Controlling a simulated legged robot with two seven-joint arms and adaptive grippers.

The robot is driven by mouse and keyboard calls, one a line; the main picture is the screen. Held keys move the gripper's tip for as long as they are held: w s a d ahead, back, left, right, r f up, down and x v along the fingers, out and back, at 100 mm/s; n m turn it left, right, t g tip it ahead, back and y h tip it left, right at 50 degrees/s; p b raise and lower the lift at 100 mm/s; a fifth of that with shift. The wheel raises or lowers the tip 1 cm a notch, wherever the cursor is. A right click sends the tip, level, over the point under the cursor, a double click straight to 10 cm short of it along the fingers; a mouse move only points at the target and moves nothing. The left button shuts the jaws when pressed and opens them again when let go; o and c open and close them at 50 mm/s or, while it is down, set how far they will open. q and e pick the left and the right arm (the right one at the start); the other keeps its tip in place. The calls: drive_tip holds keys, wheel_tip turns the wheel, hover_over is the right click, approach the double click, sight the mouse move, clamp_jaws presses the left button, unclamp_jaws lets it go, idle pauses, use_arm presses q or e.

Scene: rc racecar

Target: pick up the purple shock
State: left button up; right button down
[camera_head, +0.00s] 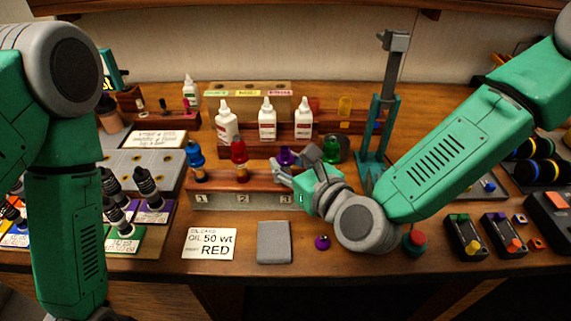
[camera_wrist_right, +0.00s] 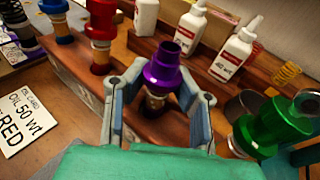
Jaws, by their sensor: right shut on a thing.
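The purple shock (camera_head: 287,156) stands upright at the slot marked 3 of the wooden rack (camera_head: 236,199). In the right wrist view the purple shock (camera_wrist_right: 168,64) sits between the fingers of my right gripper (camera_wrist_right: 155,100), its open purple top above them. My right gripper (camera_head: 282,172) is shut on it in the head view, coming from the right. I cannot tell whether its lower end is clear of the rack. A small purple cap (camera_head: 322,242) lies on the table in front. My left arm is at the left; its gripper is out of view.
Blue (camera_head: 196,160) and red (camera_head: 240,160) shocks stand in the rack to the left. A green shock (camera_head: 331,150) is just right of the purple one. White oil bottles (camera_head: 267,120) stand behind. A grey pad (camera_head: 274,243) and an oil card (camera_head: 209,244) lie in front.

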sight(285, 148)
wheel_tip(285, 148, up, 10)
drive_tip(key=shift+d, duration=0.1)
idle(0.4)
drive_tip(key=shift+f, duration=0.1)
drive_tip(key=shift+f+b, duration=0.8)
drive_tip(key=shift+f, duration=0.15)
drive_tip(key=shift+a, duration=0.2)
idle(0.5)
drive_tip(key=shift+f+b, duration=0.4)
drive_tip(key=shift+b, duration=0.05)
drive_tip(key=shift+f, duration=0.1)
